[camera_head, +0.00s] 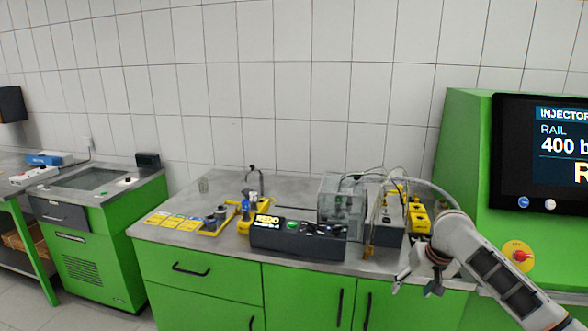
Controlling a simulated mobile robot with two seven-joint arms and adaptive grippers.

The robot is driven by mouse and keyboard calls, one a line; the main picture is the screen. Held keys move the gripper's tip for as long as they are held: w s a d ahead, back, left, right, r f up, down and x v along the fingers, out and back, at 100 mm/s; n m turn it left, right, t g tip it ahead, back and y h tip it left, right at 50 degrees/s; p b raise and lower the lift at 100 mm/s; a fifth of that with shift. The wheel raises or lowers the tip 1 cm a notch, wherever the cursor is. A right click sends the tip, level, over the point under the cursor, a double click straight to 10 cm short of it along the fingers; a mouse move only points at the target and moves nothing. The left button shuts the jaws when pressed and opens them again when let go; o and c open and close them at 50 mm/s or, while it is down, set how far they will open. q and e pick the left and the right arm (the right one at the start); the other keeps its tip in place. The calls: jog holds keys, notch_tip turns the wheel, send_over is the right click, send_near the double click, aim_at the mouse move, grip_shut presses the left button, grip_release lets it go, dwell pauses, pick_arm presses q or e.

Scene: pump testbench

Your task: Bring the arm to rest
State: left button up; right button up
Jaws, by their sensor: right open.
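My right arm comes in from the lower right in the head view. Its gripper (417,281) is open and empty, in front of the bench's front edge at the right. It points down and to the left, apart from the things on the bench. My left arm and gripper are not in view.
The green bench (205,271) has a grey top with a black control box (297,240), a clear enclosure (342,207) and yellow fixtures (418,216). A green cabinet with a screen (555,150) and a red knob (518,255) stands at the right.

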jog(key=s+a+f+n+t+y, duration=0.1)
jog(key=s+a+f, duration=0.55)
jog(key=f, duration=0.45)
jog(key=s+a+f+n+t+y, duration=0.2)
jog(key=s+a+f, duration=0.5)
jog(key=f, duration=0.4)
jog(key=s+d+f+n+t+h, duration=0.1)
jog(key=s, duration=1)
jog(key=s+d+f+n+t, duration=0.1)
jog(key=s+d+f+t, duration=0.1)
jog(key=s, duration=0.8)
jog(key=shift+s+d+h, duration=0.3)
jog(key=shift+s+h, duration=0.05)
jog(key=shift+h, duration=0.05)
